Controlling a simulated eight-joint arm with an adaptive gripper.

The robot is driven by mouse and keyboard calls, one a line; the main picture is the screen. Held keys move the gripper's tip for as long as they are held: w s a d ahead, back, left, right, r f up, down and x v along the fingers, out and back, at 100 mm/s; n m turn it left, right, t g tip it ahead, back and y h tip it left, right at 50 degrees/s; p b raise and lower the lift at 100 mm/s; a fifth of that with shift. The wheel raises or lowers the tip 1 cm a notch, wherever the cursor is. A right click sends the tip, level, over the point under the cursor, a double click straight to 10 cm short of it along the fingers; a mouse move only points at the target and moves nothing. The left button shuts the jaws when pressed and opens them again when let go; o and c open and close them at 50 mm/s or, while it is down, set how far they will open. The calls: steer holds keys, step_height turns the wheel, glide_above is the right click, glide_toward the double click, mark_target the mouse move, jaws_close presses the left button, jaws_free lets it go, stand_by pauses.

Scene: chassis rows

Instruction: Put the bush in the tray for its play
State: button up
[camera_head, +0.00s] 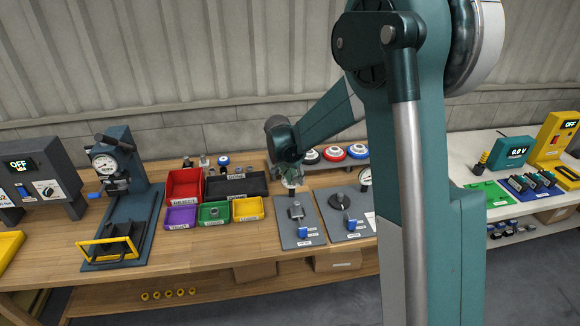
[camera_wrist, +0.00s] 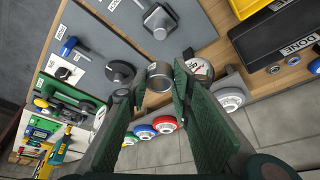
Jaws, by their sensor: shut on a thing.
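My gripper (camera_wrist: 158,90) is shut on the bush (camera_wrist: 158,77), a short grey metal ring held at the fingertips in the wrist view. In the head view my gripper (camera_head: 291,176) hangs over the back of the bench, right of the trays and behind the grey fixture boards. The coloured trays are red (camera_head: 183,199), purple (camera_head: 181,225), green (camera_head: 214,222) and yellow (camera_head: 248,217). A black tray (camera_head: 262,193) stands behind the yellow one; its label reads DONE in the wrist view (camera_wrist: 297,50). The other tray labels are too small to read.
Two grey boards (camera_head: 312,236) (camera_head: 363,229) with fixtures stand at the bench front. Red and blue round gauges (camera_head: 333,153) and a dial (camera_head: 365,177) stand behind. A dial press (camera_head: 112,190) stands left. Small metal parts (camera_head: 204,160) stand behind the trays.

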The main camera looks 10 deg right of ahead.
steer(key=s+d+f+n+t+y+b, duration=0.1)
steer(key=s+d+f+n+y+b, duration=0.2)
steer(key=s+f+n, duration=0.4)
steer(key=shift+s+f+n, duration=0.15)
steer(key=shift+f+n, duration=0.75)
steer(key=shift+f, duration=0.95)
step_height(320, 180, up, 2)
steer(key=r+n+y+b, duration=0.1)
steer(key=n+y+b, duration=0.1)
steer(key=n, duration=0.3)
glide_above(249, 212)
steer(key=shift+f, duration=0.25)
steer(key=shift+s, duration=0.1)
steer(key=shift+f, duration=3.1)
